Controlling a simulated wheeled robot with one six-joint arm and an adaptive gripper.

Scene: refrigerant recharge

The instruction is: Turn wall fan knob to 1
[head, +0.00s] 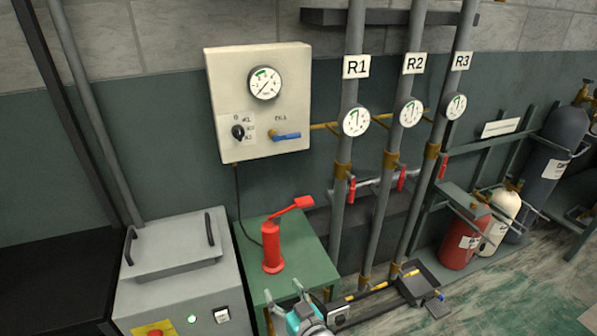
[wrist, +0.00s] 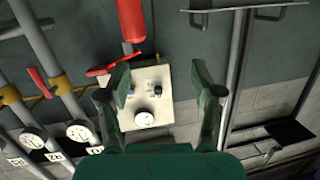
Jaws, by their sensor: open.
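The black knob (head: 238,131) sits at the lower left of a cream wall box (head: 222,80), on a white label plate. Small marks lie around the knob, too small to read surely, and I cannot tell its setting. In the wrist view, which is upside down, the knob (wrist: 158,90) shows on the box (wrist: 165,106), between my fingers in the picture. My gripper (wrist: 161,75) is open and empty, apart from the box. In the head view, part of my arm's end (head: 305,318) shows at the bottom edge, well below the box.
The box also carries a round gauge (head: 265,83) and a blue lever (head: 286,136). Below it, a red pump (head: 272,248) with a raised handle stands on a green table (head: 310,252). Grey pipes (head: 382,200) with gauges rise at the right. A grey cabinet (head: 172,285) stands left.

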